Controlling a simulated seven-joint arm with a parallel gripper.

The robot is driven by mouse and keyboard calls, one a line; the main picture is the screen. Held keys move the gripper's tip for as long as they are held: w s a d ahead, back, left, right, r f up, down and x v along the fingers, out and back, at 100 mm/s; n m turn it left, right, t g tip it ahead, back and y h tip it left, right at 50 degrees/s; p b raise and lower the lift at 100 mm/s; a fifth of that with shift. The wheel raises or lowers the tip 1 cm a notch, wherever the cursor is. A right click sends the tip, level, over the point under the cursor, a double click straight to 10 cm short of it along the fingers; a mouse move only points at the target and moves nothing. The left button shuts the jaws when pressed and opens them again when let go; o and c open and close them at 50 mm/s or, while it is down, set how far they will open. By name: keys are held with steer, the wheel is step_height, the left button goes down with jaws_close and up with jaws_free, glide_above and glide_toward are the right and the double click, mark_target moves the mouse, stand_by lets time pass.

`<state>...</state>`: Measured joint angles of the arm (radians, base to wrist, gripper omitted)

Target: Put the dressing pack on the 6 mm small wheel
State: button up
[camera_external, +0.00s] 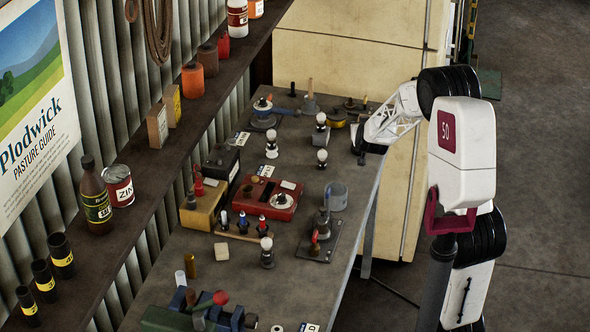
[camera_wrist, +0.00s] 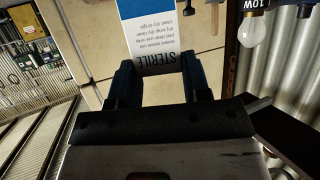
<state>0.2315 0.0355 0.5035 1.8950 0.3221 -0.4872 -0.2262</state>
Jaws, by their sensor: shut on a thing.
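My gripper (camera_wrist: 160,76) is shut on the dressing pack (camera_wrist: 163,54), a flat white and blue packet marked "STERILE", gripped at its near end between the dark fingers. In the external view my gripper (camera_external: 362,153) hangs over the right edge of the bench near its far end; the pack cannot be made out there. I cannot tell for sure which thing is the 6 mm small wheel. Another pale disc (camera_external: 282,201) sits on a red base. Nearby labels are too small to read.
The dark bench (camera_external: 225,290) carries several bulbs on stands, including one at its middle (camera_external: 267,250), a grey cup (camera_external: 336,195) and a dark box (camera_external: 221,163). A shelf (camera_external: 150,185) with bottles and tins runs along the left. A beige cabinet (camera_external: 345,55) stands behind.

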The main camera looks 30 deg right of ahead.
steer(key=shift+f, duration=0.1)
steer(key=o, duration=0.9)
steer(key=v, duration=1.2)
steer(key=shift+a, duration=0.1)
stand_by(0.7)
